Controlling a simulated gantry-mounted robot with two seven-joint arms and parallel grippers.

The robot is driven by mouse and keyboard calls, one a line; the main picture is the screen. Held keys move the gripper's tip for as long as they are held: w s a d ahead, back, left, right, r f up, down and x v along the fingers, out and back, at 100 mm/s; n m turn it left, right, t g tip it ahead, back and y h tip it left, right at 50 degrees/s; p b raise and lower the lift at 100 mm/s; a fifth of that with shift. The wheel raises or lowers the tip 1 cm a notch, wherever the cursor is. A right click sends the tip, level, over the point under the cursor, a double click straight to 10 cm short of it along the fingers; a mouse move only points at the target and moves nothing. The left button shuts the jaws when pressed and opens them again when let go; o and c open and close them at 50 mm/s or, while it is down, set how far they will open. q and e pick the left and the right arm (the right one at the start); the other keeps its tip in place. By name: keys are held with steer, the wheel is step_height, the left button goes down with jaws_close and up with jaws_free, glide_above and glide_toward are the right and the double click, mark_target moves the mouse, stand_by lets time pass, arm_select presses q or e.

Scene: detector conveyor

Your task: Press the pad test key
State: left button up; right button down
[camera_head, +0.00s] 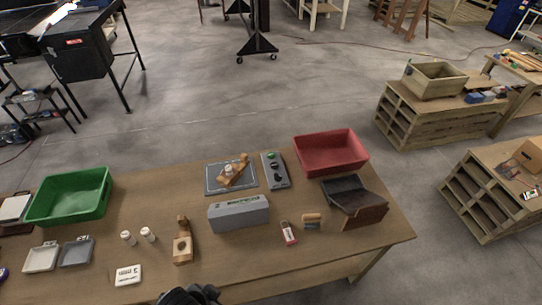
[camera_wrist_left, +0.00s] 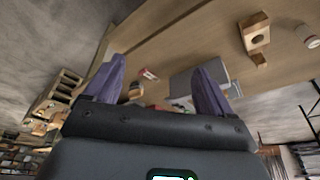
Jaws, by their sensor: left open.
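A grey control box (camera_head: 275,170) with a green button and dark controls stands at the back of the table. Beside it a blue-grey mat (camera_head: 213,187) carries a wooden piece (camera_head: 237,176) with a small white round part. I cannot read which key is the pad test key. My left gripper (camera_wrist_left: 162,70) is open in the left wrist view, its two purple fingers apart with nothing between them. A long grey box (camera_head: 238,213) sits in front of the mat. A dark part of my own body shows at the bottom edge of the head view. My right gripper is not in view.
A red bin (camera_head: 331,153) and dark tray (camera_head: 355,200) stand at right; a green bin (camera_head: 70,197) at left. A wooden block (camera_head: 183,246), small white bottles (camera_head: 148,235), a red-labelled item (camera_head: 289,233) and a white card (camera_head: 128,275) lie in front.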

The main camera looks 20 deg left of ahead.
arm_select(q)
jaws_close()
stand_by(1.4)
